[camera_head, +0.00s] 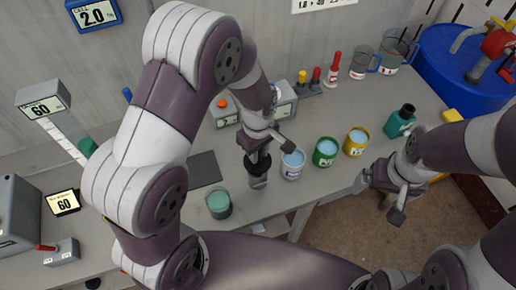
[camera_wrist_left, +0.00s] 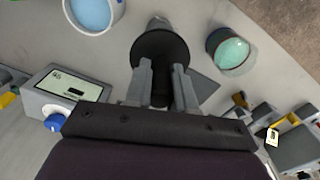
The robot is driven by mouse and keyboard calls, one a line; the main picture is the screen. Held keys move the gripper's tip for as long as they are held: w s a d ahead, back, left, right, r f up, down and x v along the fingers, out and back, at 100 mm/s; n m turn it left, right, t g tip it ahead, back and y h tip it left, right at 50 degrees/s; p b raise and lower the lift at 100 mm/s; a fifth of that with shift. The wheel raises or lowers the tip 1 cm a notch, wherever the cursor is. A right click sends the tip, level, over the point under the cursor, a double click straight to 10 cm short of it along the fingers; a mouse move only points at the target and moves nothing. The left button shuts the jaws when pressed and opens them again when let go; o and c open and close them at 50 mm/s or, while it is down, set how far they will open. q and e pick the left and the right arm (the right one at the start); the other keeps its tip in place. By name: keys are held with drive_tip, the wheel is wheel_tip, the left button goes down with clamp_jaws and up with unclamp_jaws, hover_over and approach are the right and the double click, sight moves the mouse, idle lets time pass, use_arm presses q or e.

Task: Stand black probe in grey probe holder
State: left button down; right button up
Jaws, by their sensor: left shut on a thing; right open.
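My left gripper (camera_head: 262,145) is shut on the black probe (camera_head: 257,162), which points down over the bench. In the left wrist view, the gripper (camera_wrist_left: 165,78) has its fingers on either side of the probe's dark shaft, above a wide black disc (camera_wrist_left: 160,48). A grey cylindrical piece (camera_head: 258,182) shows under the disc; I cannot tell whether it is the grey holder or the probe's lower part, nor whether it touches the bench. My right gripper (camera_head: 392,190) is open and empty, off the bench's front edge at the right.
A glass of green liquid (camera_head: 218,206) and a dark mat (camera_head: 203,169) are left of the probe. White (camera_head: 291,170), green (camera_head: 325,153) and yellow (camera_head: 356,142) cups stand to its right. A grey dial box (camera_head: 285,98) is behind. A teal bottle (camera_head: 399,124) stands further right.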

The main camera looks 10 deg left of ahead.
use_arm(q)
drive_tip(key=shift+f+b, duration=0.6)
drive_tip(key=shift+f, duration=0.5)
drive_tip(key=shift+f+b, duration=0.4)
drive_tip(key=shift+f, duration=0.5)
drive_tip(key=shift+r, duration=0.1)
drive_tip(key=shift+f, duration=0.2)
idle(0.4)
drive_tip(key=c, duration=0.9)
unclamp_jaws()
drive_tip(key=shift+o, duration=0.2)
